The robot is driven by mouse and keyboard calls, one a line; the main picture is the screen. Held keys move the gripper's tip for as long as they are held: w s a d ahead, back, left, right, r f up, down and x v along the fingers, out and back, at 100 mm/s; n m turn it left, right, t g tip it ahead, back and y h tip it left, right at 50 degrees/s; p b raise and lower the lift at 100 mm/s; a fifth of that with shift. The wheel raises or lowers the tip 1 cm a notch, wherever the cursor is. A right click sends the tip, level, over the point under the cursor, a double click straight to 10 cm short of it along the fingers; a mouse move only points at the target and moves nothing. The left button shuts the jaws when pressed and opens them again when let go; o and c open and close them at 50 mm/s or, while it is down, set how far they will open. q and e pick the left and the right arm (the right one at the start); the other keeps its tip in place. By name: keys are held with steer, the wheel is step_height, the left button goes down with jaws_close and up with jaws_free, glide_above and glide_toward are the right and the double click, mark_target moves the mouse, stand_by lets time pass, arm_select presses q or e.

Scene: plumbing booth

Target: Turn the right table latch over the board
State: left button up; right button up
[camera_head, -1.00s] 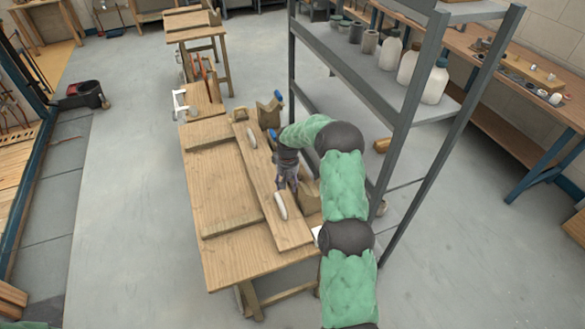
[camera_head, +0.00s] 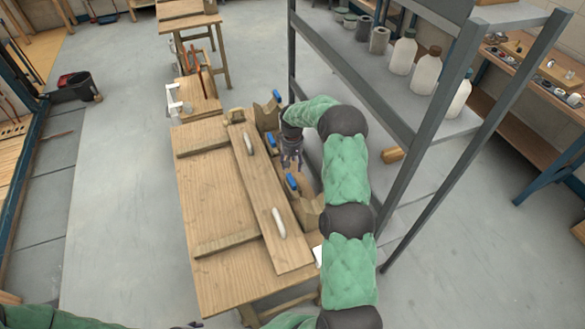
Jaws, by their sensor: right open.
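A long wooden board (camera_head: 254,197) lies on the wooden table (camera_head: 215,275). Two white elongated pieces lie over it, a far one (camera_head: 249,144) and a near one (camera_head: 279,222), both roughly along its length. Blue-handled parts stand along the board's right side, one far (camera_head: 277,96), one middle (camera_head: 272,140) and one near (camera_head: 292,182). I cannot tell which part is the right latch. My right gripper (camera_head: 291,160) is open and empty, pointing down just right of the board, between the middle and near blue handles. Of my left gripper, at most a dark sliver shows at the bottom edge.
A grey metal shelf (camera_head: 455,130) with bottles stands close to the right of the table and my right arm. Wooden blocks (camera_head: 307,212) sit along the table's right side. Another table (camera_head: 190,20) is farther back. The floor left of the table is clear.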

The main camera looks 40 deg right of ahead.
mark_target(292, 178)
step_height(292, 178, down, 10)
steer(key=shift+w+d+f, duration=0.1)
steer(key=shift+f, duration=0.15)
stand_by(0.4)
jaws_close()
